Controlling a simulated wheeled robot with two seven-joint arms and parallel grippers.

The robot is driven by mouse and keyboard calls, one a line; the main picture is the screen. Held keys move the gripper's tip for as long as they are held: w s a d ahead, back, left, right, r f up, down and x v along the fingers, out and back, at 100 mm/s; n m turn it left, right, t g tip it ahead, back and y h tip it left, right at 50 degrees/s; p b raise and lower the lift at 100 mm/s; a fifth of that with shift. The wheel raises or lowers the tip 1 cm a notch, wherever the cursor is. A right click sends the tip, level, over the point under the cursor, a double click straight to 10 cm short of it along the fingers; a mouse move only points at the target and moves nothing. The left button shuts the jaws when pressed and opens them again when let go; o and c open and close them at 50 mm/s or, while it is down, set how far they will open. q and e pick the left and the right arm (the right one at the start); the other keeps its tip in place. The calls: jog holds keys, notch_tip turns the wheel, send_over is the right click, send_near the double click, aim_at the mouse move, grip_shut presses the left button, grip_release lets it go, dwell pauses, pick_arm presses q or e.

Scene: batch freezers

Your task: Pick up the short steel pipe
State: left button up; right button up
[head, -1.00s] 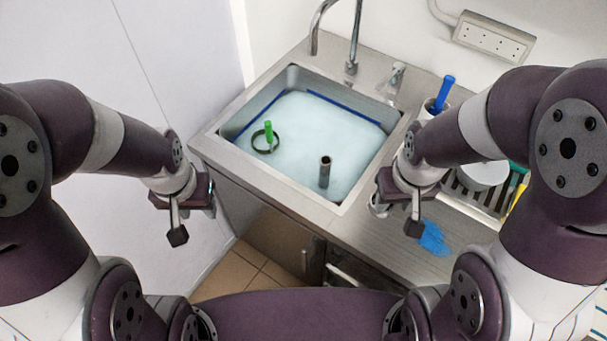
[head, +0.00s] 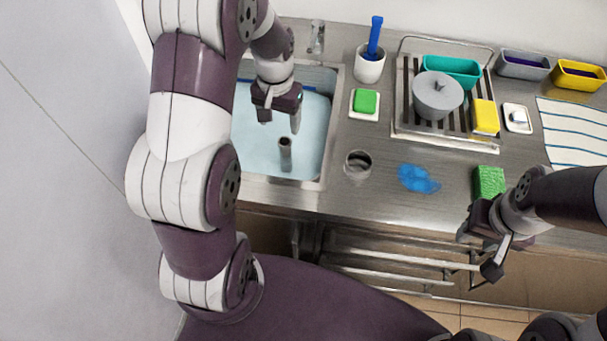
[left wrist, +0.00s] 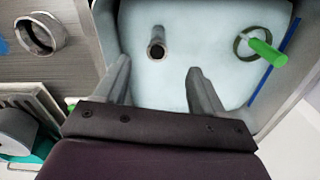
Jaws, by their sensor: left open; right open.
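The short steel pipe (head: 285,154) stands upright in the foamy sink, near its front right part in the head view. It also shows in the left wrist view (left wrist: 157,48), seen almost end-on, ahead of the fingertips and between their lines. My left gripper (head: 280,120) is over the sink, open and empty, just behind the pipe in the head view. Its two fingers (left wrist: 158,75) show apart in the left wrist view, not touching the pipe. My right gripper (head: 480,250) is open and empty at the front edge of the counter on the right.
The sink (head: 322,160) has a raised rim. A green-handled tool with a dark ring (left wrist: 262,50) and a blue strip are in it. A steel ring (head: 357,166), blue spill (head: 418,179), green sponge (head: 489,182) and drying rack (head: 400,110) occupy the counter.

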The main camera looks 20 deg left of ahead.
aim_at(285, 144)
pick_arm(q)
jog(key=shift+w+f, duration=0.8)
jog(key=shift+f, duration=0.3)
jog(key=f+p, duration=0.1)
jog(key=f, duration=0.4)
jog(key=f+p, duration=0.1)
jog(key=f, duration=0.5)
jog(key=shift+s+d, duration=0.1)
jog(key=shift+s, duration=0.1)
jog(key=shift+f, duration=0.1)
jog(key=c, duration=1)
pick_arm(e)
jog(key=shift+s+d+r, duration=0.15)
jog(key=shift+r, duration=0.3)
jog(key=shift+s+d+r, duration=0.1)
jog(key=shift+d+r, duration=0.05)
jog(key=shift+r, duration=0.3)
